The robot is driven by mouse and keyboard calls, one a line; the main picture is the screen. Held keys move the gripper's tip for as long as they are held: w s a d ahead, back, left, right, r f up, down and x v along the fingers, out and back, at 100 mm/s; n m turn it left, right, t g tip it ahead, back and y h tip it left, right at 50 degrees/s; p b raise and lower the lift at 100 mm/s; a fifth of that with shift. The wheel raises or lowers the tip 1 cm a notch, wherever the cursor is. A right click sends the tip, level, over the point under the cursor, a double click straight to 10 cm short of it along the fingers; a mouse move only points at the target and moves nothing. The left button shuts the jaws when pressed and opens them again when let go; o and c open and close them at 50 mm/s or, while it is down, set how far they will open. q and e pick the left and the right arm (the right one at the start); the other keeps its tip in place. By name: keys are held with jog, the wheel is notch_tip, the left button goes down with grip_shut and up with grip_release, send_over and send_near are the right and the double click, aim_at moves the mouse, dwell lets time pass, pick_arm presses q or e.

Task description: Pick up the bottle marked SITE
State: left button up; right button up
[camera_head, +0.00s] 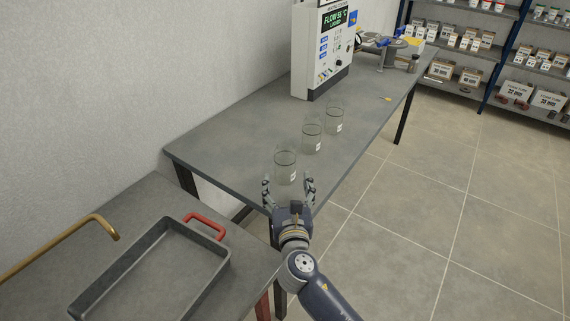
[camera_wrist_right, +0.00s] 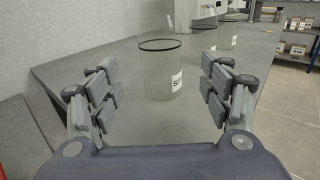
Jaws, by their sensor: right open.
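Three clear glass bottles with small white labels stand upright in a row on the grey table. The nearest bottle (camera_head: 285,162) has a dark rim; in the right wrist view the same bottle (camera_wrist_right: 158,82) shows a label whose visible letters start with "S" and seem to read "SI", the rest turned out of sight. The middle bottle (camera_head: 312,136) and the far bottle (camera_head: 334,117) have labels too small to read. My right gripper (camera_head: 288,184) is open and empty, just in front of the nearest bottle, its fingers spread to either side. My left gripper is not in view.
The grey table (camera_head: 240,130) runs away along the wall. A white control unit (camera_head: 322,50) with a green display stands behind the bottles. A dark tray (camera_head: 150,270) with a red handle lies at lower left. Stocked shelves (camera_head: 480,45) stand at the back right.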

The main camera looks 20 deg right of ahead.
aim_at(286, 170)
jog(key=shift+w+d, duration=0.15)
jog(key=shift+w, duration=0.5)
jog(key=shift+w+d, duration=0.1)
jog(key=shift+w, duration=0.45)
jog(key=x, duration=0.3)
jog(key=shift+w+d+f, duration=0.1)
jog(key=shift+w, duration=0.25)
jog(key=shift+w+d, duration=0.1)
jog(key=shift+w, duration=0.3)
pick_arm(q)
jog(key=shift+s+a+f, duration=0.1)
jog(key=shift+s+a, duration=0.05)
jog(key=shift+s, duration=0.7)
pick_arm(e)
jog(key=shift+s, duration=0.1)
jog(key=c, duration=0.9)
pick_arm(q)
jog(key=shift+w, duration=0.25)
pick_arm(e)
jog(key=shift+c, duration=1.2)
